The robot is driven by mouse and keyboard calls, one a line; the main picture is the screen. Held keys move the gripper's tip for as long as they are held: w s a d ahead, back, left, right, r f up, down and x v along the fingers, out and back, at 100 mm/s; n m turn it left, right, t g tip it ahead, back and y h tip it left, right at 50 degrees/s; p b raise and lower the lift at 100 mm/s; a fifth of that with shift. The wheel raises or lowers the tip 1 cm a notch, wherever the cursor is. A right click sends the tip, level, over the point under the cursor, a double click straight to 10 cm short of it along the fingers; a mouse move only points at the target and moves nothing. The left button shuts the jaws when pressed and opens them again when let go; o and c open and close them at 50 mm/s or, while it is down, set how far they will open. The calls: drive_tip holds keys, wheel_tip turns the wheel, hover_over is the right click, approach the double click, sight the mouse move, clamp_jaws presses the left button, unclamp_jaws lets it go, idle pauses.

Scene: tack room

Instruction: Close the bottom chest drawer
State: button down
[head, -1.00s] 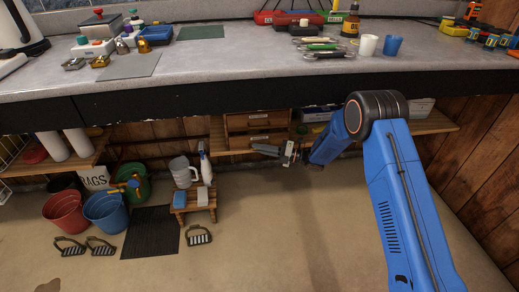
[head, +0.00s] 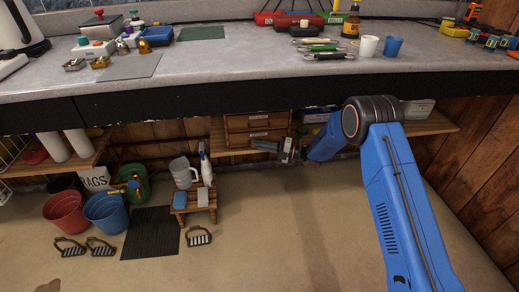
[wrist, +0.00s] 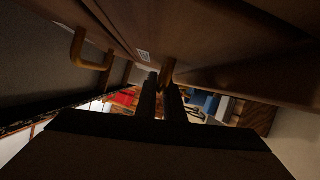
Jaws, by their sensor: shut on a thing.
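The wooden chest (head: 228,125) stands on the low shelf under the counter, with two labelled drawers. The bottom chest drawer (head: 258,135) has its front close below the top drawer (head: 257,120); I cannot tell from the head view whether a small gap remains. My gripper (head: 254,144) reaches in from the right at the lower part of this front. In the wrist view, my gripper (wrist: 166,92) is shut on a brass drawer handle (wrist: 168,70), beside a wooden front with a white label (wrist: 143,56). A second brass handle (wrist: 90,62) shows at the left.
A wooden step stool (head: 195,199) with items on it stands on the floor at left, near several buckets. The counter edge (head: 200,98) overhangs the chest. Boxes lie on the shelf to the right (head: 425,127). The floor below the chest is clear.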

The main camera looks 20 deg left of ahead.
drive_tip(key=shift+w, duration=0.3)
drive_tip(key=c, duration=1.9)
unclamp_jaws()
drive_tip(key=shift+s+a, duration=0.1)
drive_tip(key=w+d+f, duration=0.1)
drive_tip(key=w+d, duration=0.1)
drive_tip(key=d, duration=1.5)
drive_tip(key=shift+w+f, duration=0.15)
drive_tip(key=shift+w, duration=0.25)
drive_tip(key=shift+d, duration=0.1)
